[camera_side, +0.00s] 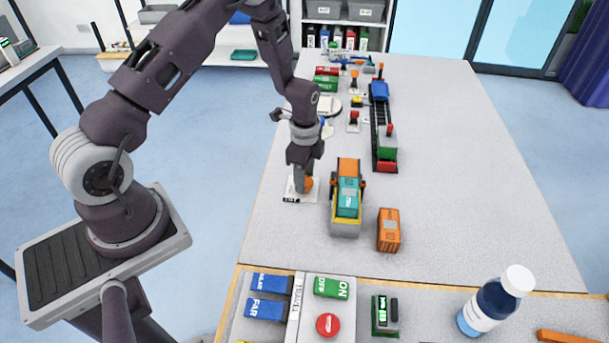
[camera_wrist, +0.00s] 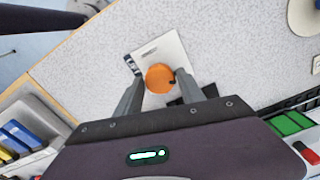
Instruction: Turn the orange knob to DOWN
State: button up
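The orange knob (camera_side: 306,184) sits on a white label plate (camera_side: 292,195) near the left edge of the table. In the wrist view the round knob (camera_wrist: 159,78) lies between my two fingers, with a small dark mark at its right side. My gripper (camera_side: 303,187) points down at the knob. Print on the plate (camera_wrist: 172,45) is too small to read.
A crane with a teal container (camera_side: 348,197) stands close right of the knob, and an orange container (camera_side: 388,230) lies beyond it. A control panel (camera_side: 327,293) with blue, green and red buttons is in front. A bottle (camera_side: 496,300) stands at front right. The table's right side is clear.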

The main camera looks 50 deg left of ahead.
grip_shut()
jog(key=shift+n, duration=0.3)
jog(key=n, duration=2.3)
jog(key=shift+n, duration=0.3)
